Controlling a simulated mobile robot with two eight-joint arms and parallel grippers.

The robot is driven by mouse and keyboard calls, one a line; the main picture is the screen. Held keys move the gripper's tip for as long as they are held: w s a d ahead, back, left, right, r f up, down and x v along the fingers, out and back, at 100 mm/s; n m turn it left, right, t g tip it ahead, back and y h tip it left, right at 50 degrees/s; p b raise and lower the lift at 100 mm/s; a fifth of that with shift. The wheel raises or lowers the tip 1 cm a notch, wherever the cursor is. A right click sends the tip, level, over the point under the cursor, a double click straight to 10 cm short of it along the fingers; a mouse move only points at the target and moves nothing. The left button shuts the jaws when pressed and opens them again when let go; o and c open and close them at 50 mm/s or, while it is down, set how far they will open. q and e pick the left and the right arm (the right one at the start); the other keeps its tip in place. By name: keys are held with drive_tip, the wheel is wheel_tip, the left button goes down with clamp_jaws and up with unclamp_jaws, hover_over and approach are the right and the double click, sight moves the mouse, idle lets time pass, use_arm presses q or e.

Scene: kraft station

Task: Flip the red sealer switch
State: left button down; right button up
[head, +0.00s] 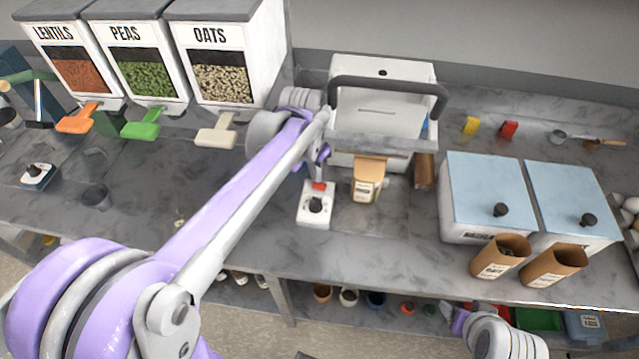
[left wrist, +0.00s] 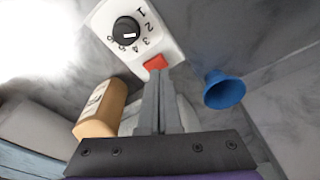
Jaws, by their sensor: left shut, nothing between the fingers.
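The red sealer switch (head: 319,186) sits at the back end of a white control box (head: 312,219) with a black dial (head: 316,204), at the left front of the white sealer (head: 384,70). In the left wrist view the red switch (left wrist: 155,62) lies right at the tips of my left gripper (left wrist: 157,72). Its fingers are shut with nothing between them; I cannot tell whether they touch the switch. The numbered dial (left wrist: 127,30) is just beyond. In the head view my left forearm partly hides the hand. My right gripper is out of view; only part of that arm shows.
A kraft bag (head: 366,183) stands at the sealer, right of the control box; it also shows in the left wrist view (left wrist: 100,108). A blue cone-shaped object (left wrist: 225,90) is right of the fingers. Blue-lidded bins (head: 489,180) stand to the right. Dispensers (head: 225,60) line the back left.

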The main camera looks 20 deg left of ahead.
sight(315, 186)
use_arm(q)
drive_tip(key=shift+f+b, duration=0.6)
drive_tip(key=shift+f, duration=0.5)
use_arm(e)
drive_tip(key=shift+s+f, duration=0.3)
drive_tip(key=shift+f, duration=0.5)
use_arm(q)
drive_tip(key=shift+r, duration=0.15)
use_arm(e)
drive_tip(key=shift+r, duration=0.1)
use_arm(q)
drive_tip(key=shift+w+r+p, duration=0.1)
drive_tip(key=shift+r+p, duration=1.8)
drive_tip(key=shift+r, duration=1.55)
drive_tip(key=shift+f, duration=0.1)
use_arm(e)
drive_tip(key=r, duration=0.1)
drive_tip(key=w+r, duration=0.1)
drive_tip(key=r, duration=0.1)
drive_tip(key=w+r, duration=0.1)
drive_tip(key=r, duration=0.1)
drive_tip(key=shift+w, duration=0.15)
use_arm(q)
drive_tip(key=shift+s, duration=0.2)
